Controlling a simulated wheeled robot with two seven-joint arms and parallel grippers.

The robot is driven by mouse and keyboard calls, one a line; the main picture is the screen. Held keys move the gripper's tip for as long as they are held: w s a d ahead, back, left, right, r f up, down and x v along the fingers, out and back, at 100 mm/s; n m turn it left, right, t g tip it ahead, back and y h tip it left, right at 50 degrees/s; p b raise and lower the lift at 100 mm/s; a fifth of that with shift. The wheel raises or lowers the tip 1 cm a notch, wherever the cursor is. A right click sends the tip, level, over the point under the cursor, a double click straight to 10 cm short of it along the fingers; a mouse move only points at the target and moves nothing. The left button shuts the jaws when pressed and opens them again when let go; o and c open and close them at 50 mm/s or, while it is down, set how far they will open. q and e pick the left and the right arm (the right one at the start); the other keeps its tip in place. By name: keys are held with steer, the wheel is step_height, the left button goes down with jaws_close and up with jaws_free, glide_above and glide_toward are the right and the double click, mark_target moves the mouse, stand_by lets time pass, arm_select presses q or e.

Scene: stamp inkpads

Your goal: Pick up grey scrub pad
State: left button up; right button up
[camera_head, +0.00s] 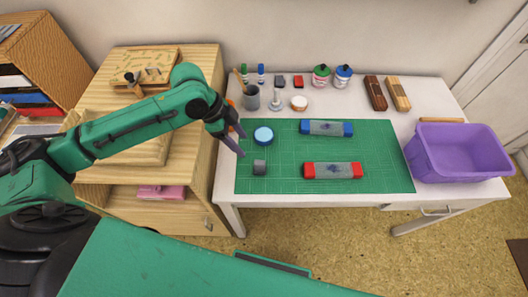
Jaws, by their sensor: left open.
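A small grey block, which looks like the grey scrub pad (260,167), lies on the left part of the green cutting mat (385,160). My left gripper (240,143) hangs over the mat's left edge, up and to the left of the pad in the picture. Its dark fingers point down and it is open and empty, apart from the pad. My right gripper is not in view.
A round blue-topped tin (263,136) sits close to the left gripper. A blue-ended inkpad (326,128) and a red-ended inkpad (333,171) lie to the right. A purple bin (460,165) stands at right. Cups and bottles line the back.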

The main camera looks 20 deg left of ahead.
mark_target(257, 162)
arm_select(q)
steer(key=x, duration=0.5)
steer(key=s+p+x, duration=0.1)
steer(key=x, duration=0.2)
steer(key=shift+d, duration=0.15)
steer(key=x, duration=0.3)
steer(key=p+x, duration=0.1)
steer(key=x, duration=0.1)
steer(key=shift+w+f, duration=0.25)
steer(key=shift+w, duration=0.05)
steer(key=shift+f, duration=0.2)
jaws_close()
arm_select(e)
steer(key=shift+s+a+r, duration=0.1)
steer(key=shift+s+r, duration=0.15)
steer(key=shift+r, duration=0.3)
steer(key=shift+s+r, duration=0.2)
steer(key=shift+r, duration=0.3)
